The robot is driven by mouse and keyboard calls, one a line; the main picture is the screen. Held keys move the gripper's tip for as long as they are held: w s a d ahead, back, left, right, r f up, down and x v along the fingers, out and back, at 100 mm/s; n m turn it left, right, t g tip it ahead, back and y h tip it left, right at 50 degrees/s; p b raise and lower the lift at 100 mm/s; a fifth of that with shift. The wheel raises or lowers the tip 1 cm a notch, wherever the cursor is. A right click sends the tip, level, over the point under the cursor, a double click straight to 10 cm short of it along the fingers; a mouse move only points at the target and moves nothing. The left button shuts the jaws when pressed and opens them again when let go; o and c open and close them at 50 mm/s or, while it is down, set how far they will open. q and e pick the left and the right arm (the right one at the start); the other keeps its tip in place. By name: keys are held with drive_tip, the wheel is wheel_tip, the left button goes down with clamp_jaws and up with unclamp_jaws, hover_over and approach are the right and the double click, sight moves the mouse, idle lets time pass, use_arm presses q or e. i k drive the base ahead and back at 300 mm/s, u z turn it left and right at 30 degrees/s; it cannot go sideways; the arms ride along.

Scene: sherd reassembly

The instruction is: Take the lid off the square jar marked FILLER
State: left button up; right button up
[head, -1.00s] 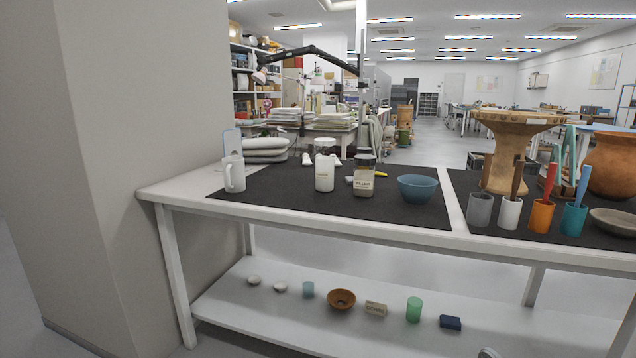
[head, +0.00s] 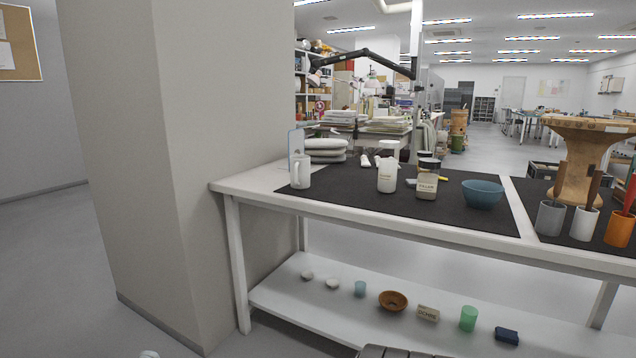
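The jar marked FILLER (head: 426,186) stands upright on the dark mat of the white workbench, right of the middle of the head view. It looks squarish and clear, with pale contents, a light label and a dark lid (head: 429,163) on top. A white jar (head: 387,180) with a label stands just left of it. A blue bowl (head: 483,194) sits to its right. Neither of my grippers can be made out in the head view. Only small parts of my own body show at the bottom edge.
A white mug (head: 300,172) stands at the bench's left end. Cups with tools (head: 551,217) are at the right. A wide pillar (head: 165,170) flanks the bench on the left. The lower shelf (head: 290,289) holds small bowls and cups. Open floor (head: 60,270) lies left of the pillar.

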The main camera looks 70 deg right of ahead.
sight(427, 181)
drive_tip(key=u, duration=0.35)
drive_tip(key=k, duration=1.45)
drive_tip(key=z, duration=1.75)
